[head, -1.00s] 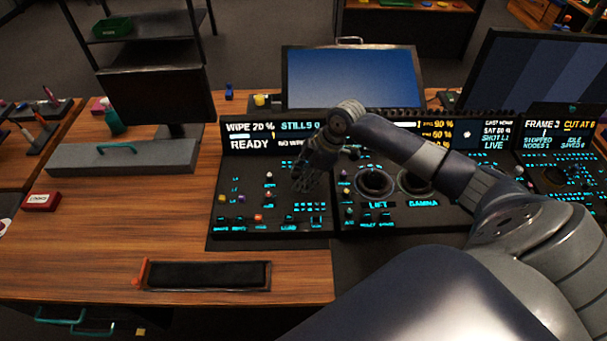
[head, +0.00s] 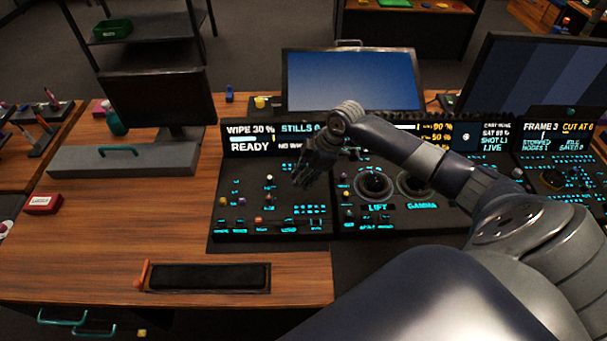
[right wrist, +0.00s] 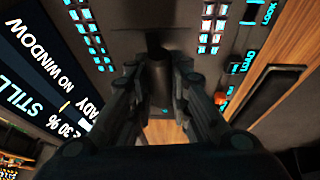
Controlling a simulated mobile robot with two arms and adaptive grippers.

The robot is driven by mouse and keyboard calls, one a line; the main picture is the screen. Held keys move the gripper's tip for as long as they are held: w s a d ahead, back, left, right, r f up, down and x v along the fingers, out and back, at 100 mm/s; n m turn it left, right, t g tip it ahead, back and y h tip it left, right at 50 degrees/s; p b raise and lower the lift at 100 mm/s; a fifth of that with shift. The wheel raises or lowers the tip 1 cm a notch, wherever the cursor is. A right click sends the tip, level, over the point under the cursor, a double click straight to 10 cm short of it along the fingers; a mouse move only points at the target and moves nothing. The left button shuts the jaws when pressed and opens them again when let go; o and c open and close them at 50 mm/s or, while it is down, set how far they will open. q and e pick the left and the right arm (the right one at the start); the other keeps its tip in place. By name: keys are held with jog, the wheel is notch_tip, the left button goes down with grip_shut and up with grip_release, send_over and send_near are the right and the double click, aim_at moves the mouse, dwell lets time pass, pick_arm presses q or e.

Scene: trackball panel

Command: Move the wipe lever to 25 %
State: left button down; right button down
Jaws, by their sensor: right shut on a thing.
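My right gripper (head: 306,178) is over the left part of the trackball panel (head: 225,200), below the status display. In the right wrist view its two fingers (right wrist: 157,72) are closed on a dark upright post, which I take to be the wipe lever (right wrist: 159,92). In the head view the gripper hides the lever. The status display (head: 250,138) reads WIPE 30 % and READY, with a bar under the wipe figure. It also shows in the right wrist view (right wrist: 45,75). My left gripper is in neither view now.
Several small coloured knobs and lit cyan keys lie left of and below my gripper. Two trackballs, one of them the lift trackball (head: 374,184), sit to its right. A blue monitor (head: 352,80) stands behind. The wooden desk (head: 120,230) has free room at left.

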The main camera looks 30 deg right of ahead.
jog(key=c, duration=1.5)
grip_release()
jog(key=shift+s+a+f, duration=0.25)
jog(key=shift+s+f, duration=0.05)
jog(key=shift+s, duration=0.05)
jog(key=shift+w+d+r, duration=0.1)
jog(key=shift+w+r, duration=0.05)
jog(key=shift+r, duration=0.05)
jog(key=shift+d+r, duration=0.15)
jog(key=shift+r, duration=0.2)
jog(key=v, duration=1.1)
jog(key=shift+r, duration=0.1)
jog(key=shift+c, duration=0.7)
